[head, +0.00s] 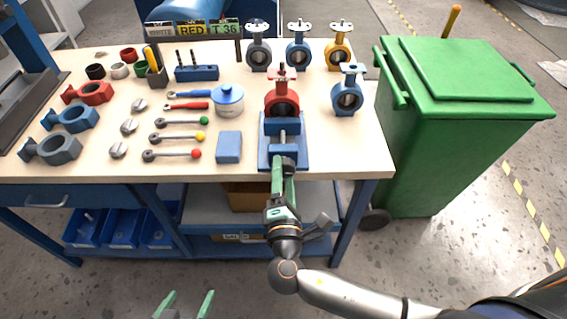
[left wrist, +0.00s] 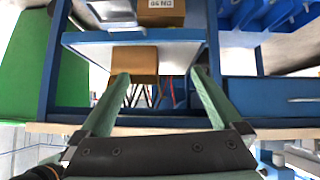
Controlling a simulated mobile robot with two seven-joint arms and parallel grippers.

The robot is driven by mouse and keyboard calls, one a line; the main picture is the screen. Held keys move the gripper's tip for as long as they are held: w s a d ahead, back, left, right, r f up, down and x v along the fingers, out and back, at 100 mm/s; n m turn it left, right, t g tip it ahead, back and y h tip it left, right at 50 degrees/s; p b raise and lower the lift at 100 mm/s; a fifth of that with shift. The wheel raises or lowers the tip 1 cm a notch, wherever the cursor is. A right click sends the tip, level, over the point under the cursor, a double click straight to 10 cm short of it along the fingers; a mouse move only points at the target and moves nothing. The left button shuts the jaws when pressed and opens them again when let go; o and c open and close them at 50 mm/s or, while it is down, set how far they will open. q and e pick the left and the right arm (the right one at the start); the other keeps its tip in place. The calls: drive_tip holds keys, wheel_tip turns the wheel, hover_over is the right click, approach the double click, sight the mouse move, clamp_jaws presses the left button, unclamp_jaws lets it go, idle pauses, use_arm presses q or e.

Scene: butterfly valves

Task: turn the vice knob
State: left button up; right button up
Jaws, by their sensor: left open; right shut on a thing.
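The blue vice (head: 283,135) stands at the front edge of the workbench, right of its middle. A red butterfly valve (head: 281,97) sits upright in its jaws. The vice knob is at the vice's front end and is mostly hidden by my right gripper (head: 283,162). My right gripper is shut on the knob, its green fingers pointing away from me at the bench edge. My left gripper (head: 187,298) is open and empty, low in front of the bench. In the left wrist view its two green fingers (left wrist: 160,85) are spread wide with nothing between them.
A green bin (head: 450,120) stands right of the workbench (head: 345,160). Shelves with boxes and blue bins (head: 122,228) are under the bench.

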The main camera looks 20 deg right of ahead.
drive_tip(key=shift+r+n+p, duration=0.2)
drive_tip(key=shift+n+p, duration=0.25)
drive_tip(key=shift+n, duration=0.05)
drive_tip(key=n+p, duration=0.2)
drive_tip(key=shift+n, duration=0.3)
drive_tip(key=n+p, duration=0.2)
drive_tip(key=shift+n+p, duration=0.35)
drive_tip(key=shift+n, duration=0.05)
drive_tip(key=n+p, duration=0.4)
drive_tip(key=n, duration=0.1)
drive_tip(key=n+p, duration=0.2)
drive_tip(key=n, duration=0.1)
drive_tip(key=shift+f+n, duration=0.1)
drive_tip(key=shift+n, duration=0.2)
use_arm(q)
drive_tip(key=s+a+r+y, duration=0.1)
drive_tip(key=s+a+r, duration=0.1)
drive_tip(key=r, duration=0.8)
drive_tip(key=shift+a+n+p, duration=0.3)
drive_tip(key=shift+a+p, duration=0.15)
drive_tip(key=shift+a, duration=0.15)
use_arm(e)
drive_tip(key=shift+n, duration=0.9)
use_arm(q)
drive_tip(key=shift+r, duration=0.15)
use_arm(e)
drive_tip(key=shift+f+n, duration=0.1)
drive_tip(key=shift+n, duration=0.2)
